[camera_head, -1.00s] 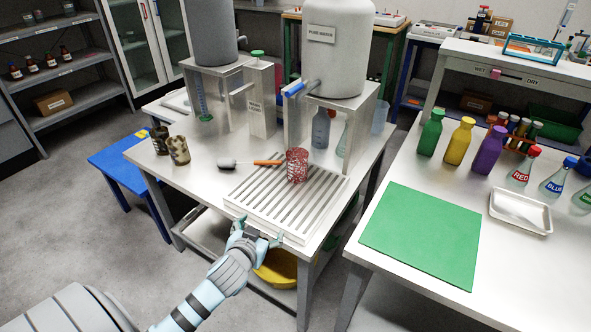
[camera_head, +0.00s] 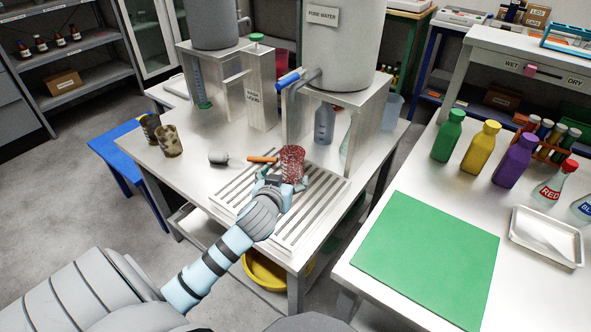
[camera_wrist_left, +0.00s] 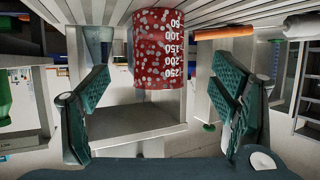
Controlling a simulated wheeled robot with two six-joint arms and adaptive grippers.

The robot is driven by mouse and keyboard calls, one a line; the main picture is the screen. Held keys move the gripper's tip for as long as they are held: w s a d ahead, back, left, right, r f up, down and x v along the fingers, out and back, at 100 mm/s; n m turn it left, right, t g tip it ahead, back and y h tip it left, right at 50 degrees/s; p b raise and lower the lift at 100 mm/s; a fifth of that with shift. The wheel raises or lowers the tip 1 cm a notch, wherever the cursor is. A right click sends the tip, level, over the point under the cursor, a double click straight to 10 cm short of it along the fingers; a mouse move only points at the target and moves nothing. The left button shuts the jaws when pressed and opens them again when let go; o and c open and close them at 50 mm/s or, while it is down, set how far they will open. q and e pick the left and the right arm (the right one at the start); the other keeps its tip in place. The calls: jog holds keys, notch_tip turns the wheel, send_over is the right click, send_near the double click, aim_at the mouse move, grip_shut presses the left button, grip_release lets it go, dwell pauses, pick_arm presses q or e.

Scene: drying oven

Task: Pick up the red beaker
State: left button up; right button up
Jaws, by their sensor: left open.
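The red speckled beaker (camera_head: 292,163) stands on the slatted drain rack (camera_head: 232,199) of the middle table. It also shows in the left wrist view (camera_wrist_left: 160,45), upside down there, with white volume marks. My left gripper (camera_head: 284,182) is at the near side of the beaker, low over the rack. In the wrist view its two green-padded fingers (camera_wrist_left: 160,82) are apart, one on each side of the beaker, with gaps on both sides. The fingers do not close on it. My right gripper is not in view.
A brush with an orange handle (camera_head: 262,159) lies just left of the beaker. The water tank stand (camera_head: 372,128) rises behind it. Two patterned cups (camera_head: 170,142) stand at the table's left. A green mat (camera_head: 428,258) covers part of the right table.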

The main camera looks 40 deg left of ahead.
pick_arm(q)
jog(key=b+x, duration=0.1)
jog(key=x, duration=0.2)
jog(key=f+b+x, duration=0.1)
jog(key=b+x, duration=0.1)
jog(key=x, duration=0.2)
jog(key=shift+w+f, duration=0.1)
jog(key=shift+w, duration=0.4)
jog(key=c, duration=1.4)
notch_tip(320, 180, up, 9)
jog(key=p, duration=0.4)
notch_tip(320, 180, up, 5)
jog(key=p, duration=0.5)
send_over(290, 172)
jog(key=w+a, duration=0.1)
jog(key=w, duration=0.1)
jog(key=shift+s, duration=0.1)
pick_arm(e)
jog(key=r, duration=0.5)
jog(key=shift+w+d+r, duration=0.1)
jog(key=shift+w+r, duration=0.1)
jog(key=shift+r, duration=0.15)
